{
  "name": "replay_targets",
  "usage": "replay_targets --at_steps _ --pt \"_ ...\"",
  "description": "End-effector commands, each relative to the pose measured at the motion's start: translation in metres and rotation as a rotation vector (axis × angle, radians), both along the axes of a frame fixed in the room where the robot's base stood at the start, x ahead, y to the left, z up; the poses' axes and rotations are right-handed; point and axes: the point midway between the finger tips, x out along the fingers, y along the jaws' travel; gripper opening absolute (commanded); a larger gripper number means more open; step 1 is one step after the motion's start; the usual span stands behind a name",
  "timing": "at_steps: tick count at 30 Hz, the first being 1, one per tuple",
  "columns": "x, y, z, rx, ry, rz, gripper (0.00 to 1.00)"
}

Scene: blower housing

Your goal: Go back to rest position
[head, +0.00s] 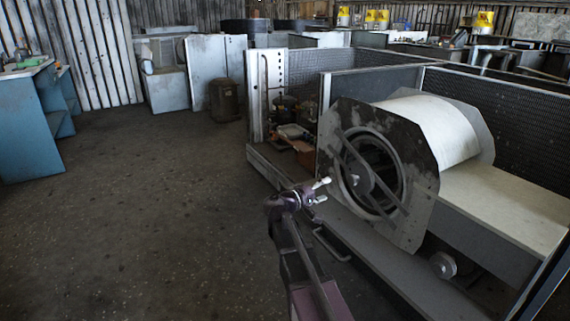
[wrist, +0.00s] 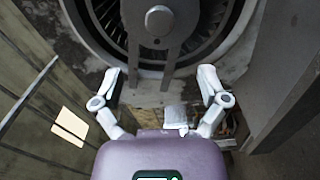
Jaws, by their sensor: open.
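My gripper (wrist: 160,85) is open and empty in the wrist view, its two pale fingers spread apart in front of the blower housing. In the head view my gripper (head: 322,190) is at the end of my purple arm, which reaches up from the bottom of the picture. The blower housing (head: 413,205) has a worn grey octagonal plate with a round opening and crossing bars, and a pale drum behind it. Its round opening with the hub (wrist: 158,20) fills the top of the wrist view. I cannot tell the exact gap between the fingertips and the housing.
A metal frame with mesh panels (head: 515,110) surrounds the housing. A low ledge (head: 385,265) with a handle (head: 331,245) runs along its front. A blue bench (head: 30,125) stands at the left, a brown barrel (head: 224,100) at the back. The floor (head: 150,220) at left is clear.

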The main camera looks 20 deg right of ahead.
Motion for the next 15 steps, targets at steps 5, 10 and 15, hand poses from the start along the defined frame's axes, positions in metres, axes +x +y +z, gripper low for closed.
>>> replay_targets --at_steps 5,10,15 --pt "-0.003 0.0 -0.002 0.017 0.002 -0.003 0.93" --pt "-0.016 -0.001 -0.014 0.098 0.012 -0.018 0.93" --pt "-0.039 0.004 -0.037 0.259 0.036 -0.042 0.93"
